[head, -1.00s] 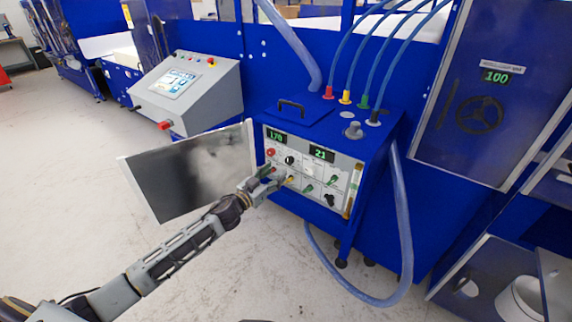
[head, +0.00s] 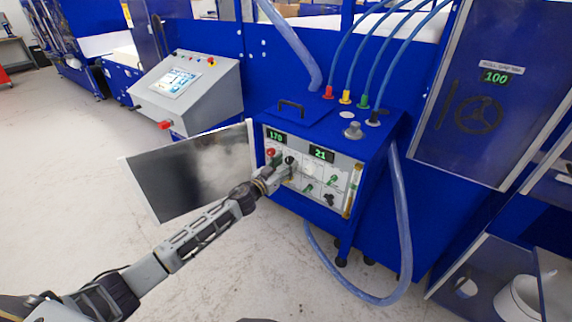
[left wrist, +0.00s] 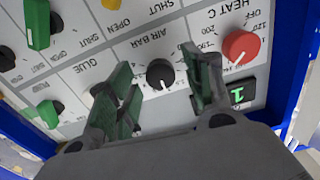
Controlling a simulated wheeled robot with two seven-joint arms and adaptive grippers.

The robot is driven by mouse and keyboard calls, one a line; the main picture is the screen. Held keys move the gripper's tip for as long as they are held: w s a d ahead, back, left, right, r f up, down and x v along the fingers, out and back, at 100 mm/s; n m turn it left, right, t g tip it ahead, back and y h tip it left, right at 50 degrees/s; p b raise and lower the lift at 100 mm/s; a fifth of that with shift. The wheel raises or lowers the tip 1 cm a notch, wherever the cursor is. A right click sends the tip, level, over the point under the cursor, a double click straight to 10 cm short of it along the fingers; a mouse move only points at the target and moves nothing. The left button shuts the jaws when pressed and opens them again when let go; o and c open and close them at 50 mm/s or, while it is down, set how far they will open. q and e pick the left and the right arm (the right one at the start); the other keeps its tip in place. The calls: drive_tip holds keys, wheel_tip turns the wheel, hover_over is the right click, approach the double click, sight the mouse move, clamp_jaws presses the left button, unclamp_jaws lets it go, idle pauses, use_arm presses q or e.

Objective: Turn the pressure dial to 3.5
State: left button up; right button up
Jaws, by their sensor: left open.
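The pressure dial is a black knob (head: 290,160) on the white front panel of a blue cabinet. In the left wrist view the black knob (left wrist: 160,74) sits under the label "AIR BAR", with a white pointer line. My left gripper (head: 283,168) is at the panel, close to this knob. In the left wrist view the left gripper (left wrist: 163,70) is open, with one green-padded finger on each side of the knob and visible gaps between. The display (head: 321,154) above the panel reads like "21"; any decimal point is too small to tell. My right gripper is not in view.
A red HEAT C knob (left wrist: 240,47) sits close beside the right finger. Green valve handles (left wrist: 38,22) are at left. An open cabinet door (head: 190,172) stands left of the panel, near my arm. A blue hose (head: 402,220) loops at right.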

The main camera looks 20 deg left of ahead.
use_arm(q)
drive_tip(key=shift+w+d, duration=0.1)
drive_tip(key=shift+w, duration=0.2)
drive_tip(key=c, duration=1)
